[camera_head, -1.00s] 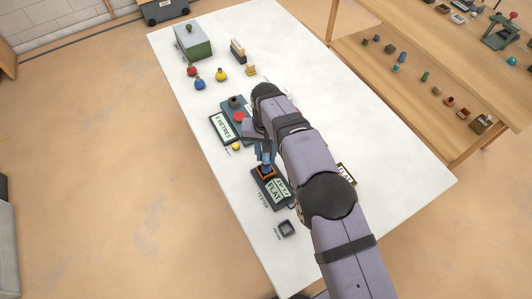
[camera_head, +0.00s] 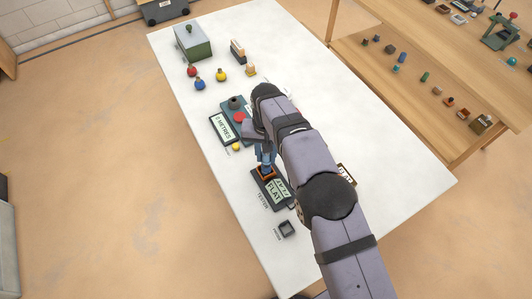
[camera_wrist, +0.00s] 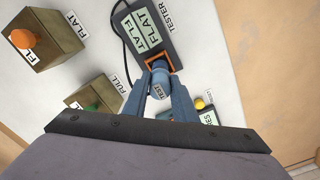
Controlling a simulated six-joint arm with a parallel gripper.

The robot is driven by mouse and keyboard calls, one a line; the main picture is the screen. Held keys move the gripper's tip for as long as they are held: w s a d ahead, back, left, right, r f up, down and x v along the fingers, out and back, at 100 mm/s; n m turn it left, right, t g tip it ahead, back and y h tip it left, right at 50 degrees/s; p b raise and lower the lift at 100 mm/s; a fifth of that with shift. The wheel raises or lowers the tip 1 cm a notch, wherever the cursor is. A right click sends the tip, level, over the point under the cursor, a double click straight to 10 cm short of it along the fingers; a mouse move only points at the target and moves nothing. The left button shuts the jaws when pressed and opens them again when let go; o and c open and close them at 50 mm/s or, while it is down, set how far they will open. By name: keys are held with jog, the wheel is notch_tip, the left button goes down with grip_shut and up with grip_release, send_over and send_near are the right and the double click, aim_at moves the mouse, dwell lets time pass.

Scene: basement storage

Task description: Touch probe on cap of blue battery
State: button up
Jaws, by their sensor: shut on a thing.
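My gripper (camera_wrist: 160,98) is shut on a blue-grey cylinder marked TEST (camera_wrist: 159,86), which looks like the probe. Its end is at the orange square holder (camera_wrist: 158,63) on the tester (camera_wrist: 150,32); I cannot tell whether it is seated or just above. The tester's two screens read FLAT. In the head view, my gripper (camera_head: 264,157) is over the tester (camera_head: 273,190). A small blue round thing with a cap (camera_head: 199,84) stands farther back on the table; I cannot tell whether it is the blue battery.
A box with an orange knob (camera_wrist: 40,45) and one with a green knob (camera_wrist: 95,100) bear FLAT and FULL labels. A black cable (camera_wrist: 125,40) loops beside the tester. A "0 METRES" panel (camera_head: 223,128) stands nearby.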

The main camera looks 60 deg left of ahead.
jog(key=shift+a+r+p, duration=0.1)
jog(key=shift+r+p, duration=1.8)
jog(key=shift+r, duration=1.55)
